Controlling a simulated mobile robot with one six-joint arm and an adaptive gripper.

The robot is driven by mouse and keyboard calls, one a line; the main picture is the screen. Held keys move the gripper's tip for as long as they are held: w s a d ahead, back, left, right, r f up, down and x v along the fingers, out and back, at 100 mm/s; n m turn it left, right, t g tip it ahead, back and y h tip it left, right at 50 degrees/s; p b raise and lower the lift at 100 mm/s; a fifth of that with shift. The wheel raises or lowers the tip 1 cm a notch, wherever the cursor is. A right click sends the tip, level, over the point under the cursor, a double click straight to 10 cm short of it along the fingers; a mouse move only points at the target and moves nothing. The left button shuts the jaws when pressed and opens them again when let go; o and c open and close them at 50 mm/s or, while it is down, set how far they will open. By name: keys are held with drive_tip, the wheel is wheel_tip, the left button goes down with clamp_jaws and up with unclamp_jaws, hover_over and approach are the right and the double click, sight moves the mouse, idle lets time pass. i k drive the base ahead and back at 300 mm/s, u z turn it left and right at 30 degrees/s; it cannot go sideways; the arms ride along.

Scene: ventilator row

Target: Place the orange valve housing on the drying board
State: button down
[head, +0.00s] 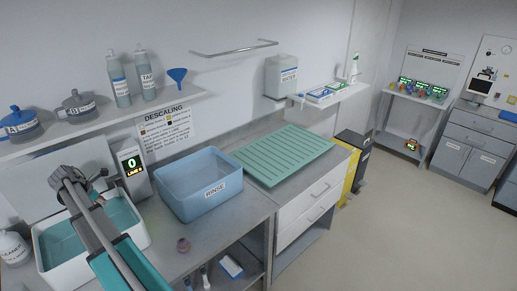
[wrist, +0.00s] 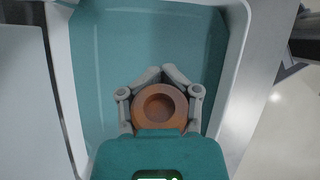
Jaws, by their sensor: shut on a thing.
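The orange valve housing (wrist: 143,113) is a round ring-like part with a dark central hollow. It shows in the wrist view, between the fingers of my gripper (wrist: 161,75), which is shut on it. Below them in that view lies the teal interior of a white-rimmed basin (wrist: 98,55); the height above its bottom cannot be told. The same white basin (head: 137,240) stands at the left in the head view, partly behind my arm. I cannot make out the housing in the head view. The drying board (head: 283,153) is a green ribbed board lying bare on the counter, right of the rinse tub.
The blue rinse tub (head: 198,185) stands between the white basin and the board. A display unit (head: 131,172) stands behind, beside the tub. A small pinkish round part (head: 183,245) lies on the counter front. A shelf with bottles (head: 120,80) hangs above.

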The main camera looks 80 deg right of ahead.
sight(280, 150)
drive_tip(key=u, duration=0.8)
drive_tip(key=k, duration=1.15)
drive_tip(key=z, duration=1.65)
